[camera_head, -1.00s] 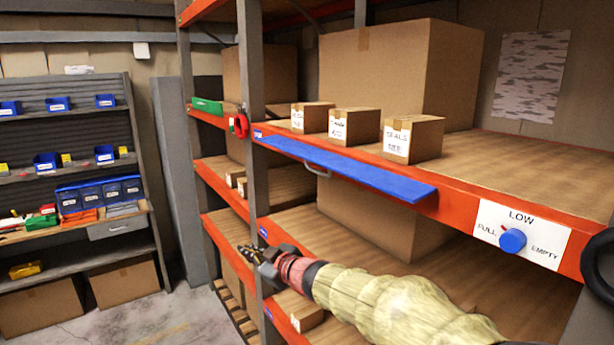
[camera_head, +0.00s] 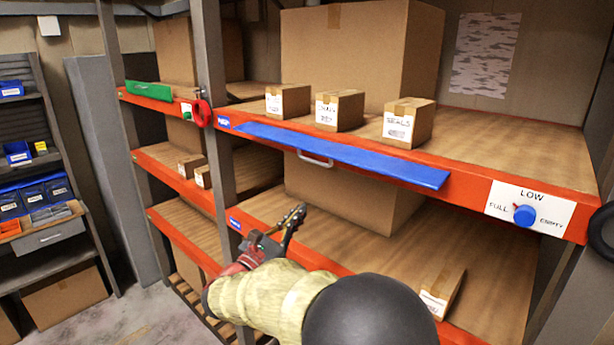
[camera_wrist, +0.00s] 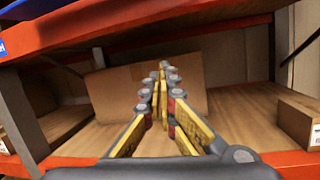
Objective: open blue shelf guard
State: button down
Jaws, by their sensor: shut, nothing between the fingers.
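The blue shelf guard (camera_head: 345,158) is a long flat strip along the front of the orange upper shelf beam. A pale metal handle (camera_head: 315,160) shows at its lower edge, left of its middle. My gripper (camera_head: 298,212) is below the handle and slightly left of it in the head view, apart from it, with its fingers pointing up. In the wrist view my gripper (camera_wrist: 162,68) is shut and empty, its fingers converging in front of a large cardboard box.
Three small boxes (camera_head: 338,110) stand on the upper shelf behind the guard. A dial plate (camera_head: 528,208) reading LOW is at right on the beam. A green strip (camera_head: 149,90) and a red ring (camera_head: 203,113) are at left. A small box (camera_head: 441,290) sits on the lower shelf.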

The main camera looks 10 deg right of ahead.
aim_at(318, 153)
jog(key=d+r+g+h+p, duration=0.1)
jog(key=d+r+h+p, duration=0.2)
jog(key=d+r, duration=0.3)
notch_tip(318, 153, up, 4)
jog(key=shift+d+f, duration=0.1)
jog(key=shift+d, duration=0.05)
dwell(0.4)
jog(key=shift+s, duration=0.15)
